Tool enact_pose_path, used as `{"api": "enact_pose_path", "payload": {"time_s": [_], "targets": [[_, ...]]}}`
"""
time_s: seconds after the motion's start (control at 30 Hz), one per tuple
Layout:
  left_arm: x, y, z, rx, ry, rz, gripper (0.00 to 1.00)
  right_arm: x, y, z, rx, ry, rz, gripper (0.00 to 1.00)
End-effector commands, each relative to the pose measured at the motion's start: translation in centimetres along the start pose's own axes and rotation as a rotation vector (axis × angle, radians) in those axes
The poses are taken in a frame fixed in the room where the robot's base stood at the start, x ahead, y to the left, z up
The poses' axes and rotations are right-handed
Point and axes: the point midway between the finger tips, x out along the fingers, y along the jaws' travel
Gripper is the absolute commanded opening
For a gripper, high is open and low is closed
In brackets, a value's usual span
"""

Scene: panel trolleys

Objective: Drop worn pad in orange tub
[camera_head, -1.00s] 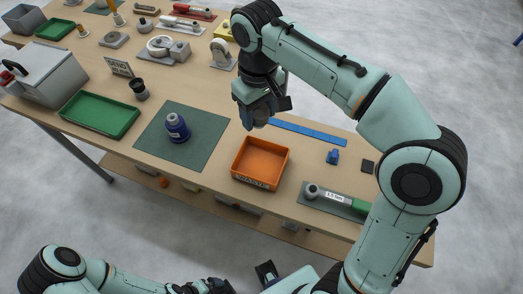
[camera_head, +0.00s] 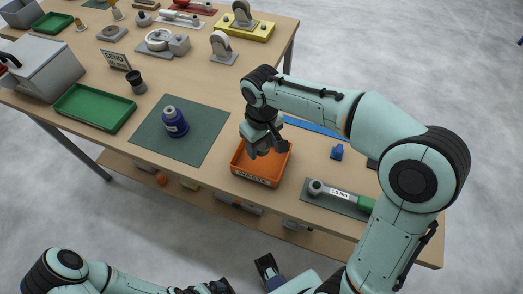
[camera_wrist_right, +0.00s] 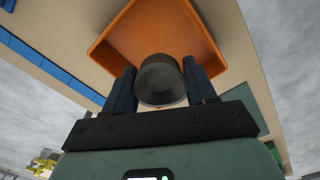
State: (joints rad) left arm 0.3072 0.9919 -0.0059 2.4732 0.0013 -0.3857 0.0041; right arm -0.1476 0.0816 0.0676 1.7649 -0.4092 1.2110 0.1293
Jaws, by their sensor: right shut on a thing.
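The orange tub (camera_head: 240,165), with a WASTE label on its front, stands near the bench's front edge. My right gripper (camera_head: 258,151) is over it, pointing down. In the right wrist view the gripper (camera_wrist_right: 161,88) is shut on a dark grey round piece, seemingly the worn pad (camera_wrist_right: 160,80). The orange tub (camera_wrist_right: 125,32) lies beyond the piece there. In the head view the piece is mostly hidden by the gripper. My left gripper (camera_head: 268,270) seems to be the dark part at the bottom edge; its jaws are unclear.
A green tray (camera_head: 95,107) stands further left.

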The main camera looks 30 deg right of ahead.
Motion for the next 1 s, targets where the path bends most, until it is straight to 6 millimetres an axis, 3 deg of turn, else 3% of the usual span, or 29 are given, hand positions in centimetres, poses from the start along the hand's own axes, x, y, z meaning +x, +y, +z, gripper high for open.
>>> {"api": "enact_pose_path", "payload": {"time_s": [0.1, 0.2, 0.63, 0.67, 0.7, 0.73, 1.0], "targets": [[0.4, -0.2, 0.0, 0.0, -0.001, 0.0, 1.0, 2.2, 0.0, 0.1, -0.001, -0.006, 0.0, 0.14], [0.6, -0.2, 0.0, -0.001, -0.002, -0.001, 1.0, 3.2, 0.0, 0.1, -0.001, -0.005, -0.001, 0.14], [0.8, -0.3, 0.0, -0.001, -0.001, -0.001, 1.0, 3.8, 0.0, 0.1, 0.0, -0.002, 0.0, 0.14], [0.8, -0.3, 0.0, -0.001, 0.0, 0.0, 1.0, 3.8, 0.0, 0.1, 0.0, -0.002, 0.0, 0.62], [0.7, -0.2, 0.0, -0.001, 0.0, 0.0, 1.0, 3.7, 0.0, 0.1, 0.0, -0.002, 0.0, 0.75], [0.7, -0.2, 0.0, -0.001, 0.0, 0.0, 1.0, 3.7, 0.0, 0.1, 0.0, -0.002, 0.0, 0.81], [0.7, -0.2, 0.0, 0.0, 0.0, 0.0, 1.0, 3.6, 0.0, 0.1, 0.0, -0.002, 0.0, 0.81]]}}
